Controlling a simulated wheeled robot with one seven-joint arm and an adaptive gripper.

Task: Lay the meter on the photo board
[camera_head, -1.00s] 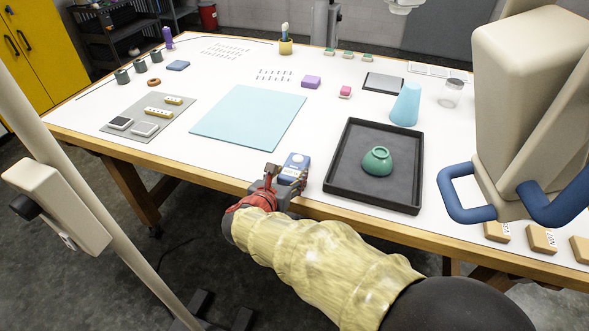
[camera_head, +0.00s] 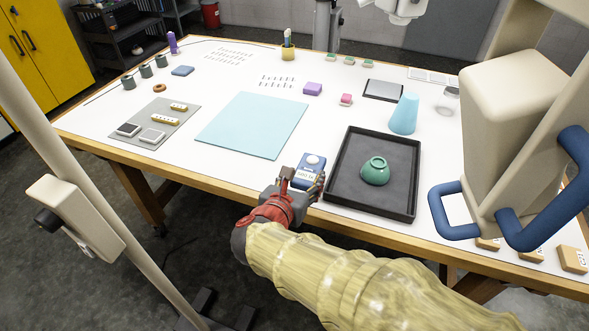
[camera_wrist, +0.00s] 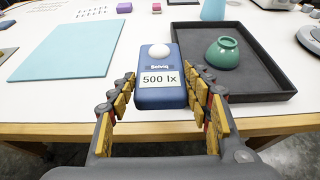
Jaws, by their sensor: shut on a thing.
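The meter (camera_head: 309,168) is a dark blue box with a white dome and a label; in the wrist view the meter (camera_wrist: 159,95) reads "500 lx". My gripper (camera_head: 304,182) is shut on the meter at the table's front edge; in the wrist view the fingers (camera_wrist: 162,92) flank its two sides. Whether the meter touches the table is unclear. A light blue flat board (camera_head: 252,125) lies bare behind and left of the meter. A smaller grey board (camera_head: 168,136) at left holds scale bars and two cards. The frames do not label either one as the photo board.
A black tray (camera_head: 343,198) holding a green bowl (camera_head: 375,171) stands right beside the meter. A light blue cone (camera_head: 404,114) stands behind the tray. A beige fixture with blue handles (camera_head: 455,212) fills the right. White tabletop between the meter and light blue board is clear.

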